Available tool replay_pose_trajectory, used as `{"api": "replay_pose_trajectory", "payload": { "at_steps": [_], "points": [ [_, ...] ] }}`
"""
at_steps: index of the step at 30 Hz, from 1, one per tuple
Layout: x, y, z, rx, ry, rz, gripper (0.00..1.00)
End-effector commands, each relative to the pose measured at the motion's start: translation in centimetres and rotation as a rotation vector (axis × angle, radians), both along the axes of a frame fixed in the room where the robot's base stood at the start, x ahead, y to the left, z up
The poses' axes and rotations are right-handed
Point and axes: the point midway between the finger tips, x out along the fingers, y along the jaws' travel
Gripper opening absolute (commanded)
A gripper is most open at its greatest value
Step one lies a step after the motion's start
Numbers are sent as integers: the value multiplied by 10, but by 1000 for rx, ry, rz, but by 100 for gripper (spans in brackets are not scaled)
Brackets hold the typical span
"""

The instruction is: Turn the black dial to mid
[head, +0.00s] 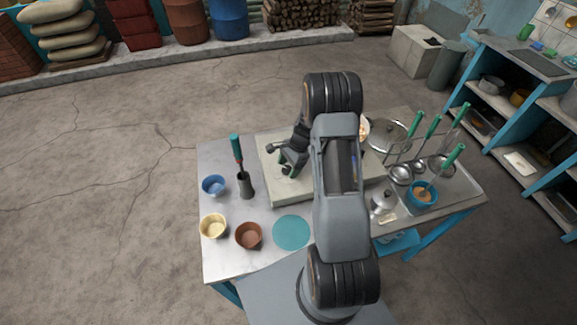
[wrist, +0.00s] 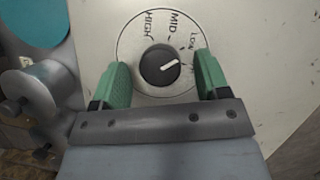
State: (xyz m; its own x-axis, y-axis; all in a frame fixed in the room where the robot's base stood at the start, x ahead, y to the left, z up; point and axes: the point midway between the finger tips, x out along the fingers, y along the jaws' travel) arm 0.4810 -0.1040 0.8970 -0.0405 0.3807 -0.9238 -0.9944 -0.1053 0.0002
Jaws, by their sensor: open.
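The black dial (wrist: 160,65) sits on a round white plate marked HIGH, MID and Low, on the cream stove box (head: 267,155). Its white pointer line points right and slightly up, on the Low side, below the Low label and away from MID. Another mark at the right is partly hidden by a finger. My gripper (wrist: 160,72) is open, with a green finger on each side of the dial. Gaps show between the fingers and the knob. In the head view my gripper (head: 288,166) is over the stove box's front left part, and the dial is hidden there.
A dark holder (head: 246,187) with a green-handled tool stands left of the stove. Blue (head: 214,185), yellow (head: 213,227) and brown (head: 249,236) bowls and a teal disc (head: 292,232) lie nearby. A metal pot (head: 383,204) and ladles are at the right.

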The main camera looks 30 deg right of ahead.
Motion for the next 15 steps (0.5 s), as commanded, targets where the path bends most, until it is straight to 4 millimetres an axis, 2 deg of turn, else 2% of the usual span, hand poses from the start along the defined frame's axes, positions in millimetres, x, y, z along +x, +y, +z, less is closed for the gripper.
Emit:
{"api": "replay_pose_trajectory", "payload": {
  "at_steps": [2, 15],
  "points": [
    [0, 0, 0, 0, 0, 0, 69],
    [0, 0, 0, 0, 0, 0, 27]
  ]
}}
